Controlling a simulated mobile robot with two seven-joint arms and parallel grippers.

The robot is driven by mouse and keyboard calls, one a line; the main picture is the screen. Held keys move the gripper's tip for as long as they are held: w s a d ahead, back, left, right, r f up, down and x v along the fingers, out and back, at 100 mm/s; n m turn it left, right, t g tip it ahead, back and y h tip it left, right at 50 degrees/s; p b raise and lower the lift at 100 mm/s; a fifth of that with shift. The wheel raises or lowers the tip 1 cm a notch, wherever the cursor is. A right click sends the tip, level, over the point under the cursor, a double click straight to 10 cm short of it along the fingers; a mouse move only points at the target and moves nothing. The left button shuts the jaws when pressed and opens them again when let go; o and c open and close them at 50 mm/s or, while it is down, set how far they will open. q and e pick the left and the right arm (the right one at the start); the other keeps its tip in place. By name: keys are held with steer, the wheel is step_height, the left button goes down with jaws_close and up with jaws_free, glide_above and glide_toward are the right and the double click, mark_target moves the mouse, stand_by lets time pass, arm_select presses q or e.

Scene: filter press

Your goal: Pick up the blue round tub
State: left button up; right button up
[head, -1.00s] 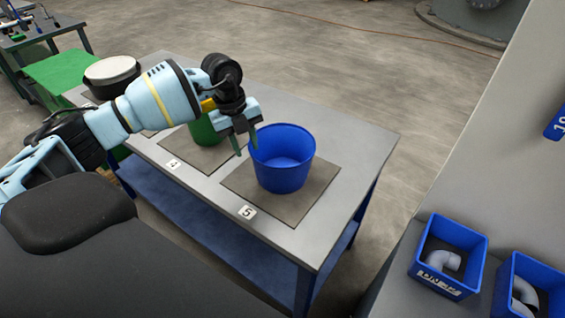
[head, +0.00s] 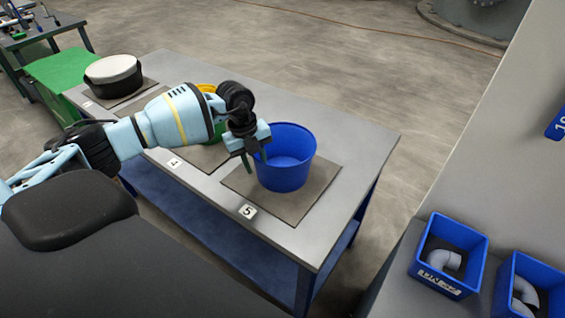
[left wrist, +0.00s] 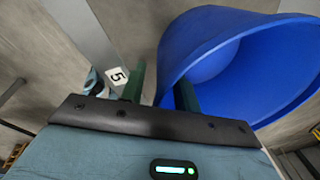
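The blue round tub (head: 285,176) stands upright and open-topped on the dark mat marked 5, and looks empty. My left gripper (head: 256,163) is at the tub's left side, pointing down, with its fingers apart. In the left wrist view, the left gripper (left wrist: 161,87) has one green finger outside the tub (left wrist: 215,45) and the other overlapping the tub's near wall. I cannot tell whether that finger is inside the rim or touches the wall. My right gripper is not in view.
The tub's mat (head: 300,205) lies on a grey table (head: 365,150). A green container (head: 217,130), partly hidden by my arm, and a black pot with a pale top (head: 113,72) stand farther left. Blue bins (head: 447,260) with grey pipe elbows are at lower right.

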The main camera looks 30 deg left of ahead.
arm_select(q)
jaws_close()
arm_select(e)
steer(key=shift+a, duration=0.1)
arm_select(q)
steer(key=shift+r, duration=0.2)
